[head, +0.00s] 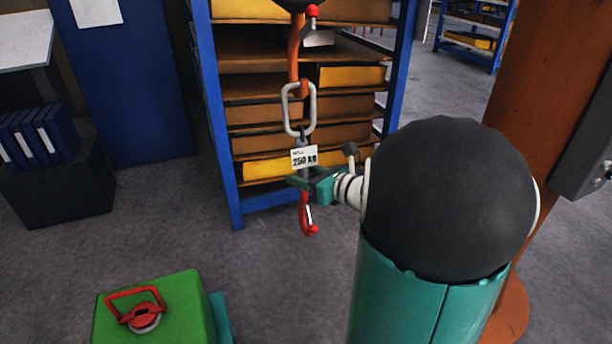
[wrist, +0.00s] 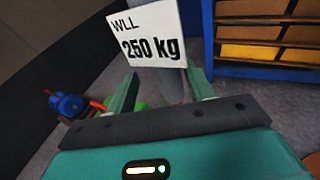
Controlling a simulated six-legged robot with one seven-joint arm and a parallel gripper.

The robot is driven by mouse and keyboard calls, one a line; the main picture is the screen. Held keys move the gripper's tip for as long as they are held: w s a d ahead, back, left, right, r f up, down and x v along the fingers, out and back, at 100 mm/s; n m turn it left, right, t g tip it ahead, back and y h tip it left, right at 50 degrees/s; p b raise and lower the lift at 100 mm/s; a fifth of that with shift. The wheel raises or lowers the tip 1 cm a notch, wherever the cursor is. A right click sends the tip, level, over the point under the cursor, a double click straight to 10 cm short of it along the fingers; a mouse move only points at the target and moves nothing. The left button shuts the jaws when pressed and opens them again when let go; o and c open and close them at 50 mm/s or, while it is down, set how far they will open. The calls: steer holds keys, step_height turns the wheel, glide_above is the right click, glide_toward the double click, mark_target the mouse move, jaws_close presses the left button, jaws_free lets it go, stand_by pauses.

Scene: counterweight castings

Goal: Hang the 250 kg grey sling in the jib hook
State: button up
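The orange jib hook (head: 294,62) hangs down in front of the rack, with a red-tipped latch at its top. The grey sling's oblong link (head: 286,108) is at the hook's lower end, where the two overlap; I cannot tell whether the link bears on the hook. Below the link hangs a white tag (head: 304,157) reading WLL 250 kg, then a red hook (head: 307,215). My gripper (head: 308,182) is at the sling just below the tag. In the wrist view my gripper (wrist: 163,88) has its fingers apart, with the grey sling body (wrist: 172,88) between them, partly hidden by the tag.
A blue-framed rack (head: 222,130) with yellow and brown boxes stands behind the sling. An orange column (head: 540,90) rises at right. Grey floor lies open at left centre.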

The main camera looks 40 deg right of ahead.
steer(key=shift+f, duration=0.15)
steer(key=v, duration=1.4)
steer(key=shift+w, duration=0.1)
